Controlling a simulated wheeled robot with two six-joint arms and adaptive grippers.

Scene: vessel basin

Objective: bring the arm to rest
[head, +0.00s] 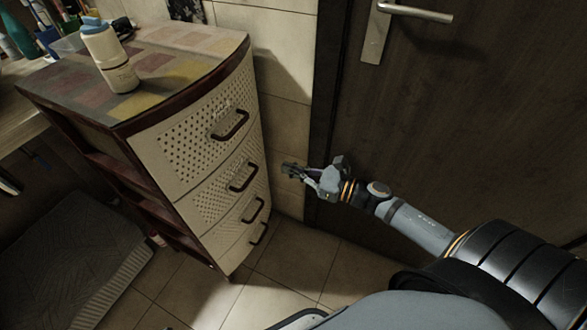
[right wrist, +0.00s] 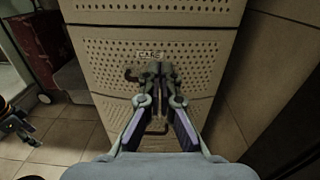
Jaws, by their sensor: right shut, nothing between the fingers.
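My right arm comes in from the lower right in the head view. My right gripper (head: 291,170) is shut and empty, to the right of the drawer cabinet (head: 195,140) and in front of the wall by the door. In the right wrist view, the shut fingers (right wrist: 159,72) point towards the cabinet's perforated drawer fronts (right wrist: 200,52) and cover part of a handle. I cannot tell the exact gap between fingertips and cabinet.
A white bottle (head: 109,58) stands on the checkered cabinet top. The dark door (head: 470,120) with a metal handle (head: 415,12) is at the right. A grey mat (head: 70,265) lies at the lower left. The tiled floor (head: 285,265) before the cabinet is clear.

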